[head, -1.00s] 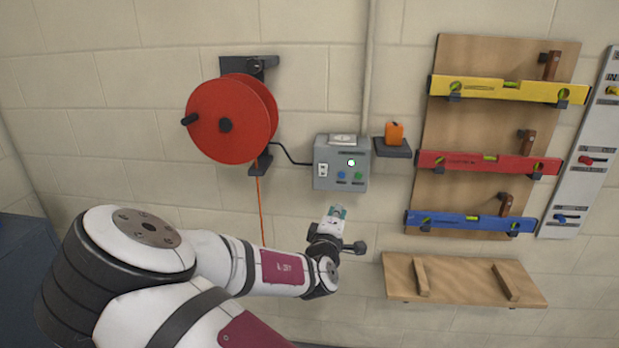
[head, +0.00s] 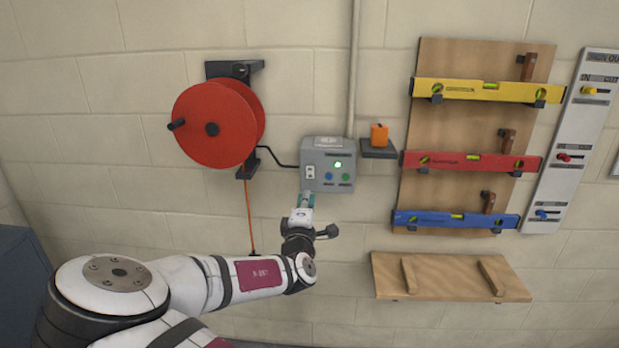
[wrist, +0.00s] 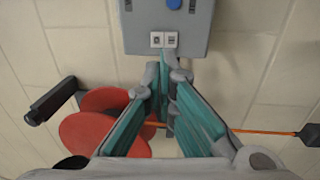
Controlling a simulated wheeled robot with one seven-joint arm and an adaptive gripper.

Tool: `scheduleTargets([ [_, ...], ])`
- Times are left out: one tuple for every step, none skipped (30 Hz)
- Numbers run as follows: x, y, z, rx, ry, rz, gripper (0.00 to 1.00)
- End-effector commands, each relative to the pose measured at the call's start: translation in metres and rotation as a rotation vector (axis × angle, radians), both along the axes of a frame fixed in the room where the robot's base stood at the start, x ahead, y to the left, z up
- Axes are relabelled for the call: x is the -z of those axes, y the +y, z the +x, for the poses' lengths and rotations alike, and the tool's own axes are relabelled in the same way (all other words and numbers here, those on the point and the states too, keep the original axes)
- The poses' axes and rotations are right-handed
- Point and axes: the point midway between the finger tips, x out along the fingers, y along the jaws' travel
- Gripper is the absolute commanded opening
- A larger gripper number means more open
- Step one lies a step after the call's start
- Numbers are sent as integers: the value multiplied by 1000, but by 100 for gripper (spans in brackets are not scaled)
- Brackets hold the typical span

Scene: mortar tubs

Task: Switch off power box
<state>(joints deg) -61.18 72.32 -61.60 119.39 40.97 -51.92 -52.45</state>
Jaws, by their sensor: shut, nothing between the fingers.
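The grey power box (head: 327,164) is fixed to the wall in the head view. A green light (head: 338,165) on its front is lit. A white rocker switch (head: 310,172) sits at its left, with a blue button (head: 329,176) and a green button (head: 346,177) to the right. My gripper (head: 306,197) is shut and empty, just below the box's lower left part. In the wrist view the closed teal fingertips (wrist: 165,55) point at the box (wrist: 200,30), close under the rocker switch (wrist: 163,40). I cannot tell whether they touch it.
A red cable reel (head: 212,125) hangs left of the box, with an orange cord (head: 249,215) below it. A small shelf (head: 378,149) holds an orange item (head: 379,134) at the right. A board (head: 470,135) with spirit levels hangs further right.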

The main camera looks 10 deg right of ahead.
Motion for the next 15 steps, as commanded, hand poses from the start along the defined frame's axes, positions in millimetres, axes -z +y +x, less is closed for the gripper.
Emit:
scheduleTargets([
  [-2,-5,10,2,-1,1,0],
  [-3,-6,16,2,-2,1,0],
  [-4,-9,24,2,-2,1,0],
  [-4,-10,29,1,-2,0,0],
  [-5,-13,35,2,-1,1,0],
  [-6,-15,42,2,-2,1,0],
  [-7,-17,48,1,-2,0,0],
  [-7,-19,53,2,-2,1,0],
  [-8,-21,60,2,-1,1,0],
  [-9,-23,65,2,-1,1,0],
  [-9,-24,70,1,-1,0,0],
  [-10,-26,76,0,-1,0,0],
  [-10,-27,79,1,-1,0,0],
  [-11,-28,83,1,0,0,0],
  [-11,-29,87,0,0,-1,0],
])
